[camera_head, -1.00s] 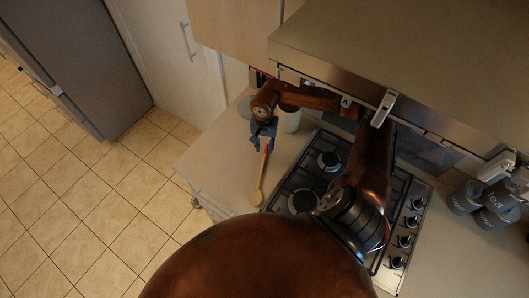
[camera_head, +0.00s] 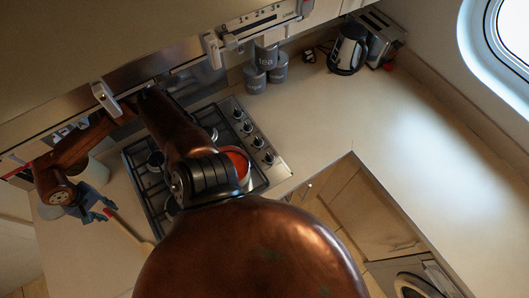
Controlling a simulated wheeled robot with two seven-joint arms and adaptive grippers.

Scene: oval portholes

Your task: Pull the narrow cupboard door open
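I cannot tell which door the task calls narrow. Wall cupboards (camera_head: 70,50) fill the upper left of the head view, with one upright handle (camera_head: 106,98) and another handle (camera_head: 212,49) along their lower edge. A pale lower cupboard door (camera_head: 375,215) shows below the counter on the right. My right gripper (camera_head: 98,211), with blue parts, is at the left, above the counter left of the hob and away from that lower door. Its fingers are too small to tell open from shut. A wooden spoon (camera_head: 130,230) shows beside it; I cannot tell whether it is held. My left gripper is out of view.
A gas hob (camera_head: 262,172) with a red pan (camera_head: 236,162) lies under my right arm. Grey canisters (camera_head: 266,57), a kettle (camera_head: 348,48) and a toaster (camera_head: 378,38) stand at the back. The right counter (camera_head: 400,120) is clear. A round-doored appliance (camera_head: 412,287) is below.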

